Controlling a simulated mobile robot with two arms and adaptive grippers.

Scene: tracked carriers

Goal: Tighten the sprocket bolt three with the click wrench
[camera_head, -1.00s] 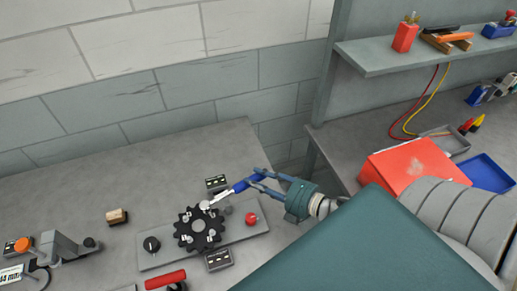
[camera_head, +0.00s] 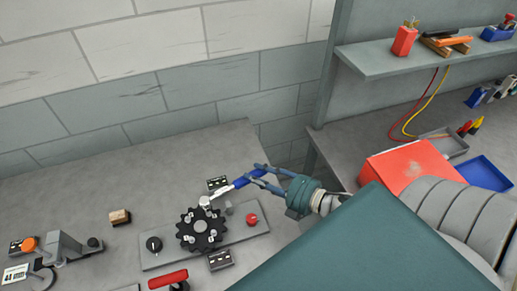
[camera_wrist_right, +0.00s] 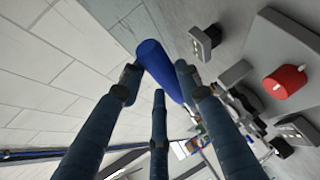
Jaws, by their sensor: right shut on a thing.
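The black sprocket (camera_head: 200,230) sits on a grey plate (camera_head: 159,258) on the bench, with several bolts on its face. The click wrench (camera_head: 240,182) has a blue handle and a silver shaft. Its head is at the bolt on the sprocket's upper edge (camera_head: 205,203); I cannot tell how well it is seated. My right gripper (camera_head: 262,172) is shut on the blue handle, which also shows between the fingers in the right wrist view (camera_wrist_right: 158,62). My left gripper is not in view.
A black knob (camera_head: 154,244) and a red button (camera_head: 252,219) flank the sprocket. Small dark blocks (camera_head: 218,184) (camera_head: 220,260) stand behind and in front. A red-handled tool (camera_head: 167,279) lies at the front. A grey clamp-like device (camera_head: 70,247) is at left.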

